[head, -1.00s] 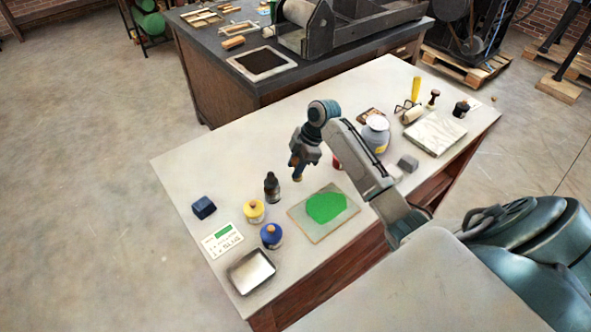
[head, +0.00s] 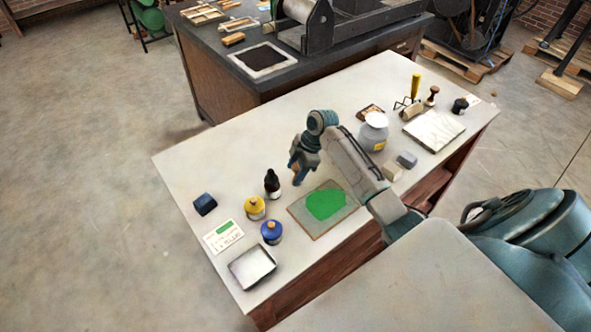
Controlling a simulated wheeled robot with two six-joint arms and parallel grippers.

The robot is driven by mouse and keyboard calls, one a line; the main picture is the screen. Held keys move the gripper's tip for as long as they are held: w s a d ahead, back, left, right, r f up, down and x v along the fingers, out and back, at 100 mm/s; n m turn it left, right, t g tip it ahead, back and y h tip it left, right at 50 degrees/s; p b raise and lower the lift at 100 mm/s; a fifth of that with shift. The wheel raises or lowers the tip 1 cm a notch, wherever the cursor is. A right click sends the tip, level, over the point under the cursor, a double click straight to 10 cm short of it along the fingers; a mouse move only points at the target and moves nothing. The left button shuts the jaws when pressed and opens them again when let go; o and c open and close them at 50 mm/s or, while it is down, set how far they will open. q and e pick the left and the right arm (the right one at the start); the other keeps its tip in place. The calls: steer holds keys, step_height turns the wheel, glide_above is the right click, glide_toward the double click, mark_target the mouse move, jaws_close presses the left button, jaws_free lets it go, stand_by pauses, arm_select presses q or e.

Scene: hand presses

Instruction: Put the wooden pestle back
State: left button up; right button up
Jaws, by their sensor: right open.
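A small dark brown wooden piece with a knobbed top (head: 432,96) stands at the far right of the table; it may be the wooden pestle, but it is too small to be sure. My right gripper (head: 298,178) points down over the table, just left of the slab with green ink (head: 345,207). Its jaws are open; a small brownish patch shows at the tips, and I cannot tell whether it is a thing behind them. My right forearm hides part of the table behind the slab. My left gripper is not in view.
Near the gripper stand a dark bottle (head: 272,185), a yellow jar (head: 255,208) and a blue jar (head: 271,232). A metal tray (head: 252,267), a card (head: 223,237) and a dark blue block (head: 205,204) lie left. A grey jar (head: 372,135) stands behind my arm. The table's far left is clear.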

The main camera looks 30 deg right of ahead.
steer(key=shift+d+r, duration=0.2)
steer(key=shift+r, duration=0.3)
steer(key=b+v, duration=0.3)
steer(key=v, duration=0.8)
steer(key=shift+b, duration=0.35)
steer(key=shift+s+a, duration=0.1)
